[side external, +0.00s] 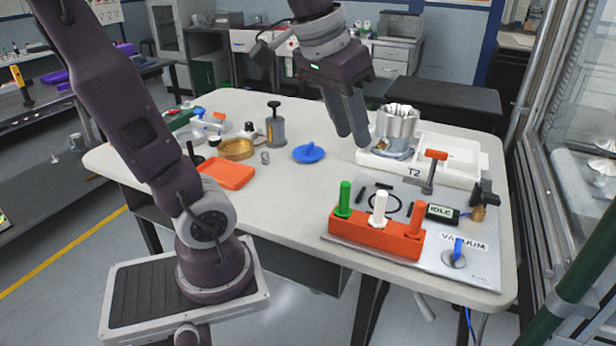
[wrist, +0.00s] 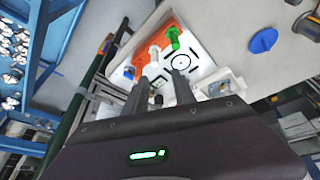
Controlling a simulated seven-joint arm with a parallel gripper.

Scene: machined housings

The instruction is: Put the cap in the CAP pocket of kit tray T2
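A blue round piece with a raised grip, which looks like the cap (side external: 309,153), lies on the table left of my gripper. It also shows at the upper right of the wrist view (wrist: 263,40). The white kit tray T2 (side external: 459,147) stands at the table's right back, with a metal housing (side external: 398,124) at its left part. The tray's CAP pocket cannot be made out. My gripper (side external: 352,140) hangs above the table, between the blue piece and the tray, fingers pointing down. In the wrist view its fingers (wrist: 164,72) are apart with nothing seen between them.
In front of the tray, a grey panel (side external: 472,272) carries an orange block (side external: 375,236) with green, white and orange upright pegs, and an orange-handled lever (side external: 433,165). An orange tray (side external: 226,174), a brass dish (side external: 236,149) and small parts occupy the left. The front middle table is clear.

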